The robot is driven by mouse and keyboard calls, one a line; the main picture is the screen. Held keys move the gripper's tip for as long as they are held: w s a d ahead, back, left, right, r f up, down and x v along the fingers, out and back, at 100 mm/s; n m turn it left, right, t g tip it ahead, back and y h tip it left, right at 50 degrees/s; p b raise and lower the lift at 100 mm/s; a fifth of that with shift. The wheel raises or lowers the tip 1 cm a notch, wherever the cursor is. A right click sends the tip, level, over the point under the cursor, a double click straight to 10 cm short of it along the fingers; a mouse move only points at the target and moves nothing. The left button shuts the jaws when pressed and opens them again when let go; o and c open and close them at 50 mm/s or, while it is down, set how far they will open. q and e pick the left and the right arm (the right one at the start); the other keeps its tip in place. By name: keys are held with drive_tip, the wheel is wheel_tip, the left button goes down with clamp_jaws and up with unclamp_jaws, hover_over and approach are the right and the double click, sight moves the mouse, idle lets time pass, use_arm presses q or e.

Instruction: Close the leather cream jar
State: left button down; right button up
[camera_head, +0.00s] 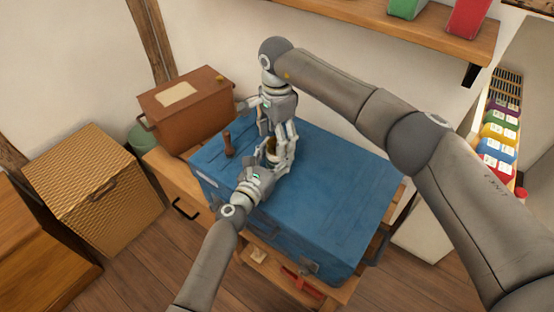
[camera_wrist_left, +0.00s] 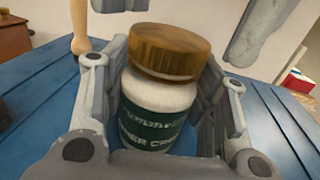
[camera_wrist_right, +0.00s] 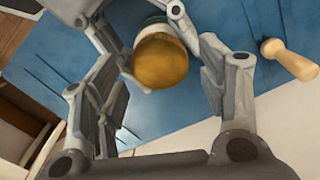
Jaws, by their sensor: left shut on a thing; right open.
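The leather cream jar (camera_wrist_left: 155,112) is white with a green label and stands on the blue chest (camera_head: 340,195). A brown-gold lid (camera_wrist_left: 170,50) sits on its mouth; I cannot tell whether it is screwed tight. The lid also shows from above in the right wrist view (camera_wrist_right: 160,62) and is small and partly hidden in the head view (camera_head: 271,146). My left gripper (camera_head: 270,163) is shut around the jar body from the near side. My right gripper (camera_head: 277,134) points down above the lid, fingers open on either side of it. Contact with the lid cannot be seen.
A wooden-handled tool (camera_head: 228,146) stands on the chest left of the jar, close to both grippers. A brown case (camera_head: 190,108) stands behind it at left. The chest top to the right is clear. A wall shelf (camera_head: 400,30) hangs behind my right arm.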

drive_tip(key=shift+f, duration=0.75)
drive_tip(key=shift+c, duration=0.5)
drive_tip(key=c, duration=0.9)
drive_tip(key=o, duration=1)
drive_tip(key=shift+o, duration=0.2)
drive_tip(key=shift+r, duration=2.25)
